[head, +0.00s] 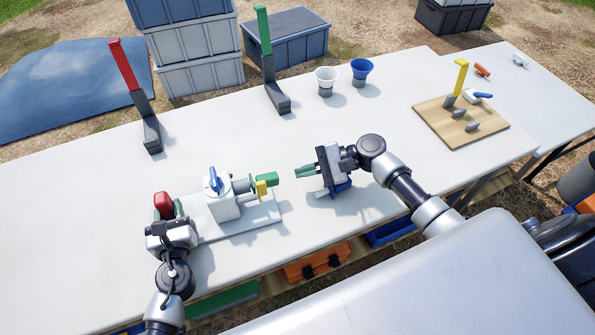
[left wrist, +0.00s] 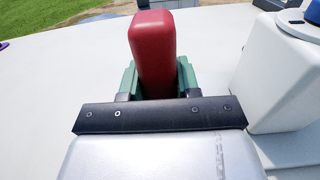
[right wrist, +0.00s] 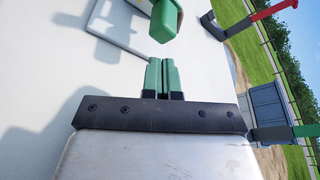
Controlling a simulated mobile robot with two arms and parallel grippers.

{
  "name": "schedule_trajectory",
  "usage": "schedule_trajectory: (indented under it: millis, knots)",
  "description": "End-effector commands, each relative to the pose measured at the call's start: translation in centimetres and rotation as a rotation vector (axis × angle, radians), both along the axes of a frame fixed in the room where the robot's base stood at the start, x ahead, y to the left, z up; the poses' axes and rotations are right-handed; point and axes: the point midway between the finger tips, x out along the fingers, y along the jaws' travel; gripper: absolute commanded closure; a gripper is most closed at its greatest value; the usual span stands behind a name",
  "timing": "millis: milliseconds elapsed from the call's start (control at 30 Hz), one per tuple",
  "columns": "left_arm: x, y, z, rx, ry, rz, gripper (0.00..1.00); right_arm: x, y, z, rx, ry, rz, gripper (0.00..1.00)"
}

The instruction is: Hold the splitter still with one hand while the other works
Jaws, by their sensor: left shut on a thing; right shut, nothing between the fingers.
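The splitter (head: 222,205) is a white box with a blue lever (head: 214,180) on top, standing on a pale base plate (head: 268,216). A green end piece (head: 266,179) and a yellow piece (head: 261,190) stick out on its right. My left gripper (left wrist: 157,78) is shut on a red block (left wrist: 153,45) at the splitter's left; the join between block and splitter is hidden. The red block also shows in the head view (head: 163,201). My right gripper (head: 304,172) is shut and empty, just right of the green end piece, apart from it. The right wrist view shows that piece (right wrist: 165,20) beyond the fingertips.
A red-handled stand (head: 124,66) and a green-handled stand (head: 265,45) stand along the back edge. A white funnel (head: 326,77) and blue funnel (head: 361,70) stand behind my right gripper. A wooden board (head: 440,128) with a yellow handle lies right. The front left table is clear.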

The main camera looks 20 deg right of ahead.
Motion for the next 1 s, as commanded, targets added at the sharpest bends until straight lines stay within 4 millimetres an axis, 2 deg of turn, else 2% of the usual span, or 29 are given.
schedule_trajectory:
  millis: [500, 700, 967, 1000]
  knots:
    - [0.0, 0.0, 0.1, 0.000, -0.001, 0.001, 1.00, -2.3, -8.9, 2.3, -0.002, 0.001, -0.003, 1.00]
    - [0.0, 0.0, 0.1, 0.000, -0.001, 0.001, 1.00, -2.7, -10.5, 2.8, -0.001, 0.000, -0.002, 1.00]
    - [0.0, 0.0, 0.1, 0.000, -0.001, 0.001, 1.00, -2.8, -10.7, 2.8, 0.001, 0.000, -0.001, 1.00]
    - [0.0, 0.0, 0.1, 0.000, -0.001, 0.001, 0.65, -2.8, -10.6, 2.8, 0.001, 0.000, -0.001, 1.00]
